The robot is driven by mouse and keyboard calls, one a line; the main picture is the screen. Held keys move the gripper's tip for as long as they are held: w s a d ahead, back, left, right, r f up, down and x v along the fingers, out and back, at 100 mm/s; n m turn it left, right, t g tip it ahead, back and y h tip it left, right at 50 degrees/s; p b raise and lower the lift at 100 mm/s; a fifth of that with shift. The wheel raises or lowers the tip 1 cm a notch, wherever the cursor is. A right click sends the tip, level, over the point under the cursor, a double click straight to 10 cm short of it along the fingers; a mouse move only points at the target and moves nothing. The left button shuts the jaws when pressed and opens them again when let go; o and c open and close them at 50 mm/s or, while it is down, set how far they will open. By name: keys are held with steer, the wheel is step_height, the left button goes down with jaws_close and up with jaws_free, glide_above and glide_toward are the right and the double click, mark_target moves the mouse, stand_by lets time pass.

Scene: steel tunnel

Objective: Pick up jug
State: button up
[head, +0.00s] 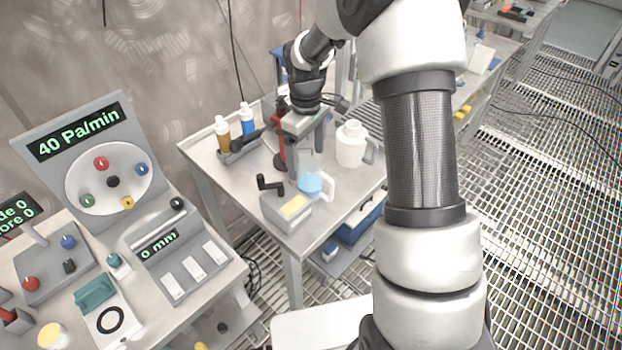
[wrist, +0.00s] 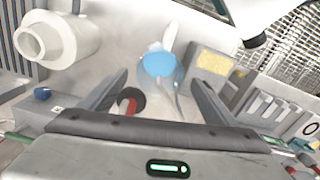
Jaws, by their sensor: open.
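A small clear jug (head: 312,184) with a blue top or blue contents and a pale handle stands upright on the grey workbench. In the wrist view the jug (wrist: 160,66) lies just beyond and between my fingertips, its handle pointing away from me. My gripper (head: 306,150) is over the bench, behind the jug in the head view. In the wrist view my gripper (wrist: 160,88) is open and empty, with a finger to each side. A larger white container (head: 351,146) with a side handle stands to the right; it also shows in the wrist view (wrist: 62,38).
A box with a yellow pad (head: 292,207) and a black crank stands close in front of the jug. A red-and-black device (head: 281,148) is close beside my gripper. Amber (head: 223,133) and blue (head: 247,119) bottles stand in a rack at the back left.

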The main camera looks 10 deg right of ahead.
mark_target(309, 162)
steer(key=f, duration=0.3)
steer(key=shift+d+f, duration=0.25)
steer(key=shift+f, duration=0.1)
steer(key=c, duration=1.3)
steer(key=shift+r, duration=0.1)
steer(key=shift+c, duration=0.2)
